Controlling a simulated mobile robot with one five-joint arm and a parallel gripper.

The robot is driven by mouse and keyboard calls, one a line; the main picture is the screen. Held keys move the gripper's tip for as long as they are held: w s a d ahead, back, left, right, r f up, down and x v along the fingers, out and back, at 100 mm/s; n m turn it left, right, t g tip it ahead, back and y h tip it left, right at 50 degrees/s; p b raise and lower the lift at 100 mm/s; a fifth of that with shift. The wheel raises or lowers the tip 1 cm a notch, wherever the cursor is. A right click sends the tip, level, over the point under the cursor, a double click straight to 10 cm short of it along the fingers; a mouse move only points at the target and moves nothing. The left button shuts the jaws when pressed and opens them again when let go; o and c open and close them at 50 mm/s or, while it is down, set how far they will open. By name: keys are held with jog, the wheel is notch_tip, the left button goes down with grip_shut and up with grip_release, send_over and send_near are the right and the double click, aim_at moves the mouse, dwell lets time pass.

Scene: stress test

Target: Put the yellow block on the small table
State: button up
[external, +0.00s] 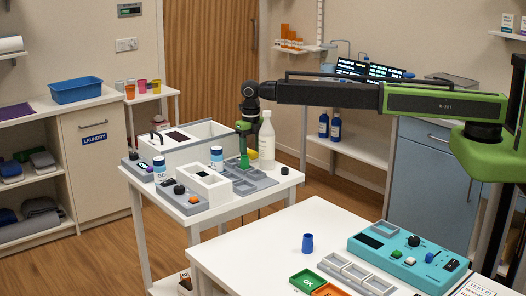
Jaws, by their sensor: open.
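My arm reaches in from the right, and my gripper (244,140) points down over the white table (196,217) in the middle. The jaws are small here; they look open, with nothing clearly between them. A small yellow patch (252,153), which may be the yellow block, shows just right of the gripper, partly hidden by it and the bottle. A small green item (244,161) is directly below the gripper. A small white table (158,97) with several coloured cups stands at the back left; I cannot tell which table is the small one.
A tall white bottle (266,140) stands close right of my gripper. A white box (205,187), a grey tray (250,184) and blue-and-white jars (216,156) crowd the middle table.

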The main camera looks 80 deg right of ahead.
aim_at(251, 151)
notch_tip(251, 151, up, 12)
jog(key=p, duration=1.1)
jog(key=shift+p, duration=0.4)
jog(key=s+a+f+m+b, duration=0.1)
jog(key=s+a+m+b, duration=0.1)
jog(key=s+m, duration=0.7)
jog(key=s+a+f+m+b, duration=0.1)
jog(key=s+a+m, duration=0.3)
jog(key=s+m, duration=0.5)
jog(key=s+a+f+m+b, duration=0.2)
jog(key=s+m, duration=0.7)
jog(key=s, duration=0.5)
jog(key=shift+s+a+f+b, duration=0.2)
jog(key=shift+a+f+b, duration=0.1)
jog(key=shift+a+f, duration=0.4)
